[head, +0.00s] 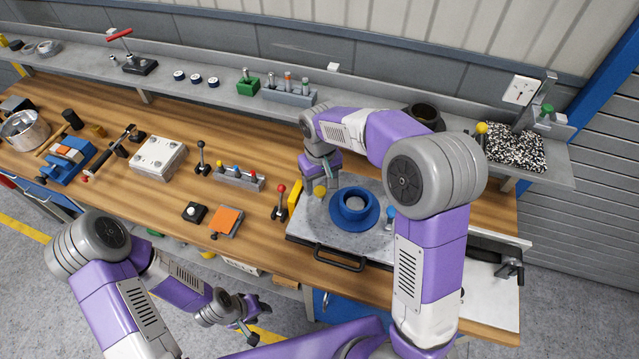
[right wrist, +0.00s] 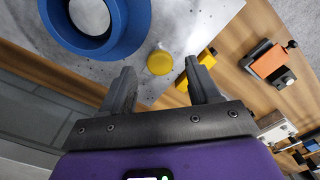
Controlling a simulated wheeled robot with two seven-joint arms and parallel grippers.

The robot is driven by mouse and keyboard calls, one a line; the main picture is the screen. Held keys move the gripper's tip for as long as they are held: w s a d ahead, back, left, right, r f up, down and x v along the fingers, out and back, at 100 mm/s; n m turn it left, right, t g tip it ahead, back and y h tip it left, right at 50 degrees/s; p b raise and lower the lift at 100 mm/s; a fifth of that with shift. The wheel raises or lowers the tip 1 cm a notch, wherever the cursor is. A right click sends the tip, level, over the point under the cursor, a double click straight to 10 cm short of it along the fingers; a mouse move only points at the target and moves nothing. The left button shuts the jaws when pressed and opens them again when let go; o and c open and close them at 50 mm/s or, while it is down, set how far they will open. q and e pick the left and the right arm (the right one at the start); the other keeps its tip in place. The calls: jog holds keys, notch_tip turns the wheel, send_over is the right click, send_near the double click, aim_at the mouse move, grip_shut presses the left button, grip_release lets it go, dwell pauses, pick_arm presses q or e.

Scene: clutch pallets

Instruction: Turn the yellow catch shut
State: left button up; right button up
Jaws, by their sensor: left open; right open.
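The yellow catch (head: 319,190) shows as a small round knob on the grey pallet plate (head: 310,228), left of the blue ring (head: 354,222). In the right wrist view the yellow catch (right wrist: 160,62) lies beyond the fingertips, near the middle of the gap between them. My right gripper (head: 328,176) is open and empty over the plate's back left part; its fingers (right wrist: 163,82) are apart and not around the catch. The turn position of the catch cannot be told. My left gripper (head: 252,318) is open and empty, low in front of the bench.
A yellow block (head: 294,197) stands close to the plate's left edge, near a red-knobbed lever (head: 280,203). A black handle (head: 341,258) is on the plate's front edge. A blue knob (head: 389,215) stands right of the ring.

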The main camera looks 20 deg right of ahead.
aim_at(321, 192)
jog(key=shift+w+f, duration=0.2)
jog(key=shift+f, duration=0.85)
jog(key=shift+s+f, duration=0.15)
jog(key=shift+s, duration=0.05)
jog(key=shift+w, duration=0.15)
jog(key=c, duration=1)
jog(key=shift+c, duration=0.2)
